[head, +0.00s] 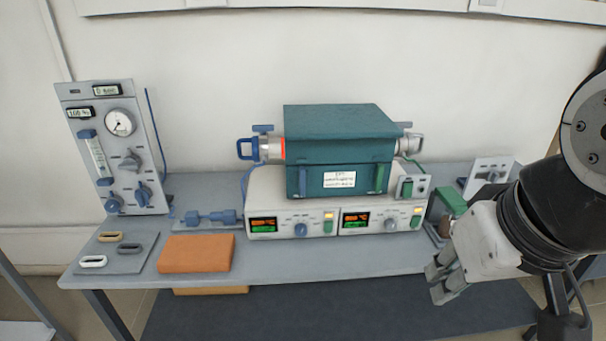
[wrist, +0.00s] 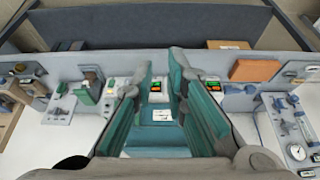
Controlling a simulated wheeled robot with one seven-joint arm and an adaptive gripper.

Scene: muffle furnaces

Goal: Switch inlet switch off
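No part in view is readably marked as the inlet switch. Candidates are the grey gas panel (head: 110,150) at the left, with a gauge, flow tube and several knobs, a small switch box (head: 413,187) at the furnace's right, and a grey panel with a knob (head: 487,176) at the far right. The teal furnace (head: 335,135) stands on a two-display control unit (head: 290,216). My gripper (head: 442,279) is in front of the bench's right part, apart from all of these. In the wrist view its fingers (wrist: 160,90) are spread with nothing held between them.
An orange block (head: 196,253) lies on the grey bench (head: 270,268). A plate with several small boats (head: 110,247) lies at its left end. A blue fitting (head: 210,218) is left of the control unit. A green-topped item (head: 449,203) stands near my gripper.

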